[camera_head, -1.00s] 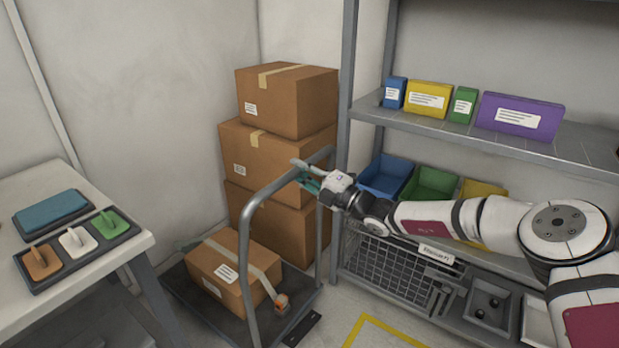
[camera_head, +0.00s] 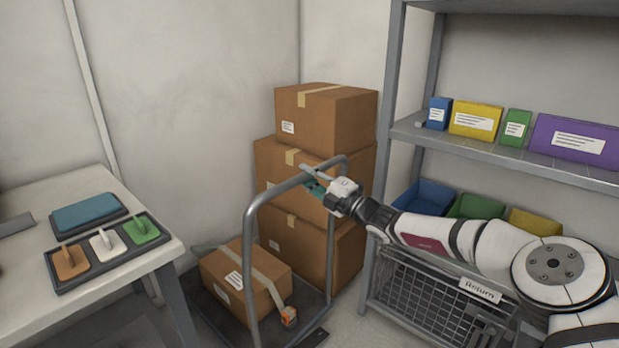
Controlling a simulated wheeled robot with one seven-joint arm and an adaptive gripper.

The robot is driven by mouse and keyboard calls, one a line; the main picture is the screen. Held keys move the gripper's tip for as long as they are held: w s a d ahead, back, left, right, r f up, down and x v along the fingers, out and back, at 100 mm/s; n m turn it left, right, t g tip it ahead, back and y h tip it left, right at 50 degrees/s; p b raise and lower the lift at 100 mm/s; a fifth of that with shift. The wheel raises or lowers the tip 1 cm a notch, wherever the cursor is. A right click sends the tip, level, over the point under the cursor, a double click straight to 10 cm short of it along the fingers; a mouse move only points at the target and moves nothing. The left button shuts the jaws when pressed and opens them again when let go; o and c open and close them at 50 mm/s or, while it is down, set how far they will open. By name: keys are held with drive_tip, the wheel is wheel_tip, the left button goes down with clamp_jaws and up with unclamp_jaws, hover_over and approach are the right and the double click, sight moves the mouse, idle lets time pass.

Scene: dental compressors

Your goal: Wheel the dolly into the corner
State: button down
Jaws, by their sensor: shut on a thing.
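The dolly is a flat dark platform (camera_head: 210,325) with a grey tubular push handle (camera_head: 252,235). A taped cardboard box (camera_head: 247,278) rides on it, with an orange tape dispenser (camera_head: 289,316) at its near right corner. My gripper (camera_head: 312,183) is shut on the top bar of the handle, near its right bend. Part of the bar is hidden by the fingers. The corner (camera_head: 299,60) of the walls is behind a stack of cardboard boxes (camera_head: 325,125), which stands just beyond the dolly.
A table (camera_head: 165,243) with a teal pad and a tray of colored tools is close on the left. A metal shelf (camera_head: 455,143) with small boxes, bins and a wire basket (camera_head: 430,295) stands on the right. Bare floor shows between dolly and shelf.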

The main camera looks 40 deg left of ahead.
drive_tip(key=c, duration=1.9)
unclamp_jaws()
drive_tip(key=shift+a, duration=0.15)
drive_tip(key=o, duration=0.5)
drive_tip(key=shift+a, duration=0.2)
drive_tip(key=shift+c, duration=0.2)
drive_tip(key=shift+d, duration=0.15)
drive_tip(key=d+f, duration=0.2)
drive_tip(key=d, duration=0.9)
drive_tip(key=shift+s+d+f, duration=0.2)
drive_tip(key=shift+s+d, duration=0.05)
drive_tip(key=shift+d, duration=0.05)
